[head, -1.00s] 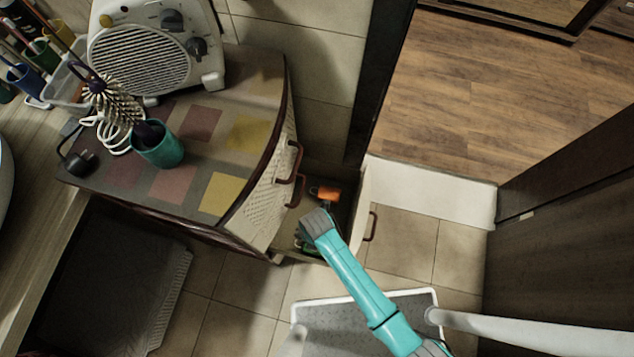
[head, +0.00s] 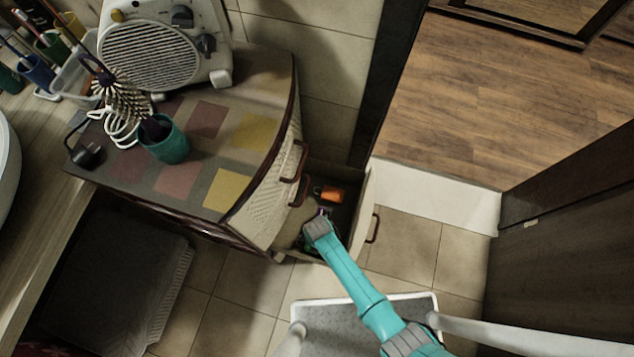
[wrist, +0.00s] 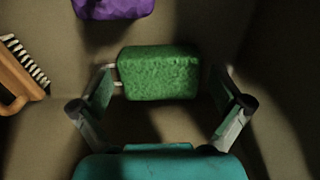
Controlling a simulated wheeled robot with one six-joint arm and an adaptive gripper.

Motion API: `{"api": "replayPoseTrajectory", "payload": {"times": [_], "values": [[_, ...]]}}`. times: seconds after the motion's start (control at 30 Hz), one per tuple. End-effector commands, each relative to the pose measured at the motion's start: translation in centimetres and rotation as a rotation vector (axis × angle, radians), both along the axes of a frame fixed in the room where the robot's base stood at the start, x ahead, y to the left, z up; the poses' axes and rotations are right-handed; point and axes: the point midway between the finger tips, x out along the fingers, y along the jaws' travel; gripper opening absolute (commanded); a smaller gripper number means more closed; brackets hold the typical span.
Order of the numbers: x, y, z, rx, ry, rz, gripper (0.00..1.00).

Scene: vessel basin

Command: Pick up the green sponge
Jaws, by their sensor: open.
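The green sponge (wrist: 158,73) lies on the drawer floor in the wrist view, a rounded block with its long side across the picture. My gripper (wrist: 165,92) is open above it. The left finger is close to the sponge's left end, and a wider gap shows between the right finger and its right end. I cannot tell how high the fingers are above the sponge. In the head view my arm reaches down into the open drawer (head: 371,205), and the gripper and sponge are mostly hidden under the wrist.
A purple item (wrist: 113,8) lies beyond the sponge, and a wooden-backed brush (wrist: 20,77) is to its left. An orange item (head: 331,193) is at the drawer's back. The drawer walls enclose the space; the cabinet (head: 262,215) stands to the left.

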Motion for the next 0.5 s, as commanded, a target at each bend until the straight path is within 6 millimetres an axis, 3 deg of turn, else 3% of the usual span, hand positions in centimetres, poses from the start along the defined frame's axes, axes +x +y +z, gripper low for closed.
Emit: {"api": "replayPoseTrajectory", "payload": {"times": [0.33,0.5], "values": [[0.02,0.02,-0.59,0.001,-0.001,0.000,1.00],[0.01,0.02,-0.59,0.001,0.000,0.000,0.64]]}}
